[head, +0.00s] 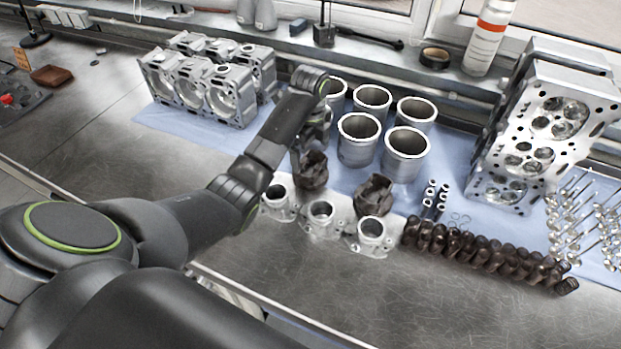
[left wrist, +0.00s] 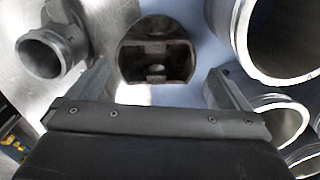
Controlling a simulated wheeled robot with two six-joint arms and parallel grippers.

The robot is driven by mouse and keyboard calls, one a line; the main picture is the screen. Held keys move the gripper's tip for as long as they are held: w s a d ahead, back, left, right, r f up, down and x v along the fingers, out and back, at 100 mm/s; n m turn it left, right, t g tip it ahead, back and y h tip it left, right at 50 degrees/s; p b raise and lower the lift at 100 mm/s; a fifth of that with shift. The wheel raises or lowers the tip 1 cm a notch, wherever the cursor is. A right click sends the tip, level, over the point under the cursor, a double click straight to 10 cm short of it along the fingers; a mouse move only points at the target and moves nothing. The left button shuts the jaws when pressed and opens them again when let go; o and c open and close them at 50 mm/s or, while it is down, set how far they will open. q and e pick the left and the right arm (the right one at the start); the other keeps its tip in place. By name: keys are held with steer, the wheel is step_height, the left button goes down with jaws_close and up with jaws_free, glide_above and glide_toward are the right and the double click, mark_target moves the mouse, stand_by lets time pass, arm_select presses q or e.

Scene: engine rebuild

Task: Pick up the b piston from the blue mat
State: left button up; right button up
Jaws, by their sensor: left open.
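Two dark brown pistons stand on the blue mat (head: 340,195) in the head view: a left one (head: 311,172) and a right one (head: 375,193). No marking shows which is b. My left gripper (head: 318,135) is close above the left piston and partly hidden by my arm. In the left wrist view a piston (left wrist: 157,52) lies ahead of the open left gripper (left wrist: 163,76), roughly centred between its fingers. The fingers are not closed on it. My right gripper is not in view.
Several metal cylinder liners (head: 405,155) stand behind and right of the pistons. Metal flanged parts (head: 320,213) lie in front, and a dark camshaft-like row (head: 480,250) lies right. An engine block (head: 215,85) is back left. The bench front (head: 440,310) is clear.

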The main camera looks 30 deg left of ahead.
mark_target(311, 168)
arm_select(q)
steer(key=shift+f, duration=0.8)
steer(key=f, duration=0.1)
steer(key=f+p, duration=0.2)
steer(key=f, duration=0.1)
steer(key=shift+s+d+f, duration=0.1)
steer(key=shift+s+d, duration=0.05)
steer(key=shift+s, duration=0.15)
steer(key=shift+f, duration=0.4)
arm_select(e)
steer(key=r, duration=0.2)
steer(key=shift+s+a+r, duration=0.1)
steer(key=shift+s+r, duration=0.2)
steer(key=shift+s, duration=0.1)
arm_select(q)
steer(key=shift+w+r, duration=0.1)
steer(key=c, duration=1.1)
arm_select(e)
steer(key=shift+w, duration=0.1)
